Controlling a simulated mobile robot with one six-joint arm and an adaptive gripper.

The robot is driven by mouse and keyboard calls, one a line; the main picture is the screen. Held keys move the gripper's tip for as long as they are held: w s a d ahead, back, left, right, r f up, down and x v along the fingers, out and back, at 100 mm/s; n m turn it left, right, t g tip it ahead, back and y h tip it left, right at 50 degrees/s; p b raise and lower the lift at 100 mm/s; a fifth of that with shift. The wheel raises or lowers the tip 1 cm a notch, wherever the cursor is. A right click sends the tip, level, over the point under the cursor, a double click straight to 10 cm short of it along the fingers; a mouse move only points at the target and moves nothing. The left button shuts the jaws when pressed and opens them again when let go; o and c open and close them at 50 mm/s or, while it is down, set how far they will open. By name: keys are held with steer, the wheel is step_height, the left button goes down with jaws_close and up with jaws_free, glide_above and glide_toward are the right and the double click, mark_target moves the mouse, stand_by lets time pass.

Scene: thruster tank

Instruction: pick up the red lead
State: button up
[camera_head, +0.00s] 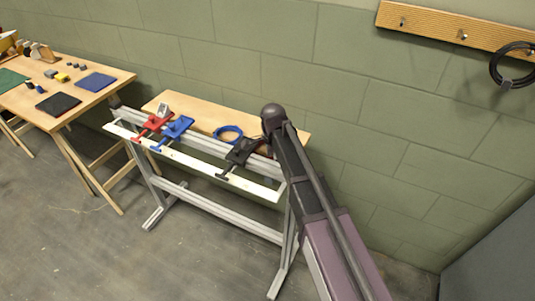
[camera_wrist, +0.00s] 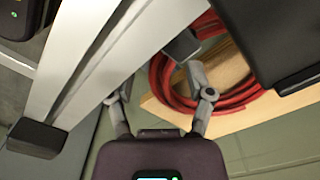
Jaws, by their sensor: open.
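The red lead (camera_wrist: 240,98) is a loose coil on a wooden board (camera_wrist: 238,120), right of centre in the wrist view. My gripper (camera_wrist: 152,75) is open, its fingers spread wide. Its right finger overlaps part of the coil in the picture; the left finger lies over a pale metal rail. I cannot tell whether any finger touches the coil. In the head view the red lead is not visible and my arm covers the right part of the bench; my gripper cannot be made out there.
Metal rails (camera_wrist: 75,65) run beside the coil, and a dark block (camera_wrist: 275,35) is at upper right. The head view shows red (camera_head: 153,124), blue (camera_head: 177,129) and black clamps (camera_head: 240,151), a blue lead (camera_head: 238,130) and a block wall behind.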

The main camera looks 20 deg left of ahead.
stand_by(0.6)
jaws_close()
